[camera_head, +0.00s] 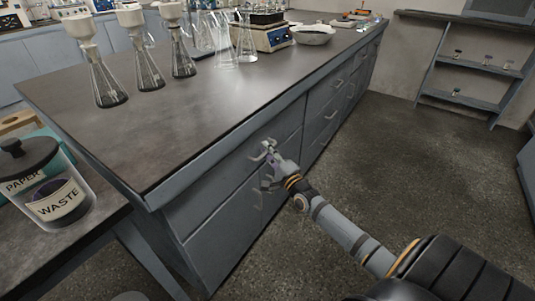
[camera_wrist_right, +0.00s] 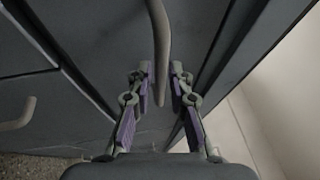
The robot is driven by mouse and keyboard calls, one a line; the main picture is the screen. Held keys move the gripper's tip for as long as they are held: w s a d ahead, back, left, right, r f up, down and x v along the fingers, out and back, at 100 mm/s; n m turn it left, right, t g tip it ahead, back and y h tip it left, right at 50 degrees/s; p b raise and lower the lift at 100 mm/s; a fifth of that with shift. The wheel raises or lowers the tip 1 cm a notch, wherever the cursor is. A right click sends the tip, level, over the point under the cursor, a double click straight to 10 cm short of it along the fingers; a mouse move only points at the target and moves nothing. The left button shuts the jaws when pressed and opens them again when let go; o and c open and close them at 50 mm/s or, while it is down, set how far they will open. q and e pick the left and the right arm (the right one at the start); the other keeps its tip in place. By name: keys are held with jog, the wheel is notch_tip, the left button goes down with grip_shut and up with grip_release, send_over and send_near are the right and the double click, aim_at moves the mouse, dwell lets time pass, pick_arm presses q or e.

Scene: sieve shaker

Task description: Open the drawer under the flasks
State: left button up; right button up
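Several conical flasks with white funnels (camera_head: 101,80) stand on the dark bench top. Below them, the grey-blue top drawer (camera_head: 228,173) sits flush with the bench front. My right gripper (camera_head: 267,153) is at this drawer's handle and partly hides it in the head view. In the right wrist view the handle (camera_wrist_right: 160,45) runs between the two fingertips (camera_wrist_right: 160,78), with a small gap visible on each side. The fingers are apart and straddle the bar. My left gripper is in neither view.
A lower handle (camera_wrist_right: 20,114) shows in the wrist view. More drawers with handles (camera_head: 331,114) line the bench front to the right. A paper waste jar (camera_head: 52,190) stands on a lower table at left. The floor (camera_head: 420,165) right of the bench is clear.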

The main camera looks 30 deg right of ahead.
jog(key=shift+c, duration=0.2)
grip_shut()
jog(key=shift+s+f, duration=0.1)
jog(key=shift+s, duration=0.05)
